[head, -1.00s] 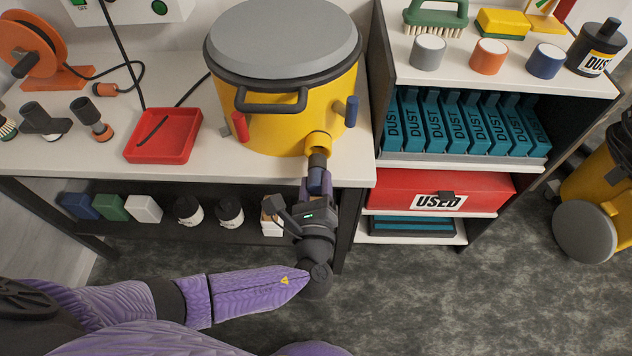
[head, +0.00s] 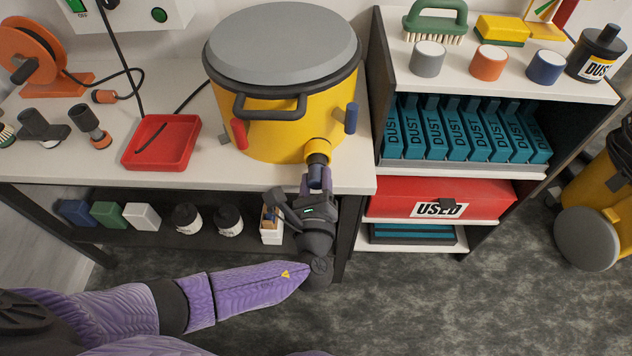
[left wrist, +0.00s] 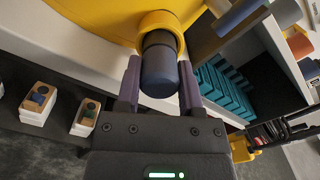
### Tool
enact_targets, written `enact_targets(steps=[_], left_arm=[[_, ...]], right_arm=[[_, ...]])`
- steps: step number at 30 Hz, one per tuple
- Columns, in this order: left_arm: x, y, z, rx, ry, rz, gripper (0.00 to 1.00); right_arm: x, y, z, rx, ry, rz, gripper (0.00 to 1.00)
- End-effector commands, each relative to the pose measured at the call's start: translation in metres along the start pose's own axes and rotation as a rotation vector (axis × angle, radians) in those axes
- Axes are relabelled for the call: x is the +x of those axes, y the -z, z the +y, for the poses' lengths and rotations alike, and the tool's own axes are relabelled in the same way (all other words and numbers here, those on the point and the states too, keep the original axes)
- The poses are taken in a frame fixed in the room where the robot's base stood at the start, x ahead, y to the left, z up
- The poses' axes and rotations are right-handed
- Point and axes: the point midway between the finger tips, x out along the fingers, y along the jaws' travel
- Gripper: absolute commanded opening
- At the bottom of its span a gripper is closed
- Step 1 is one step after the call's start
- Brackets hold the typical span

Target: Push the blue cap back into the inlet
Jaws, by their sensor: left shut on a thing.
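The yellow drum (head: 285,125) with a grey lid stands on the bench. Its short yellow inlet (head: 318,147) points towards me at the front right of the drum. The blue cap (head: 316,178) is in line with the inlet; in the left wrist view the cap (left wrist: 158,74) has a dark grey neck entering the inlet's yellow ring (left wrist: 160,22). Part of the neck still shows outside the ring. My left gripper (head: 317,187) is shut on the blue cap, with a purple finger on each side in the left wrist view. My right gripper is not in view.
A red tray (head: 150,160) lies left of the drum on the bench (head: 60,170). A shelf unit (head: 385,60) with teal boxes stands close on the right. Small blocks and jars sit on the shelf below the bench. Open floor lies in front.

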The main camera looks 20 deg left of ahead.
Motion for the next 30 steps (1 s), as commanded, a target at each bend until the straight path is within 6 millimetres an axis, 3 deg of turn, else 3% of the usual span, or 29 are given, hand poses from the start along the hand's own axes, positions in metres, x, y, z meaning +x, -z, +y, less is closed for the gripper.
enact_targets(steps=[17,18,21,24,30], left_arm=[[0.015,0.000,0.000,0.000,0.000,-0.001,0.00],[0.015,0.000,0.000,0.000,0.000,-0.001,0.50],[0.015,0.000,0.000,0.000,0.000,-0.001,0.71],[0.015,0.000,0.000,0.000,0.000,-0.001,0.89],[0.015,0.000,0.000,0.000,0.000,-0.001,0.89]], right_arm=[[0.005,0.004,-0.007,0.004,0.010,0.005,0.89],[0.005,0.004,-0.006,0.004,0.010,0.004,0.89],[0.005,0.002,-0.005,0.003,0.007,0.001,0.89],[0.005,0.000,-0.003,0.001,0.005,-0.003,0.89],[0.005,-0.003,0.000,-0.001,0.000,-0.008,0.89]])
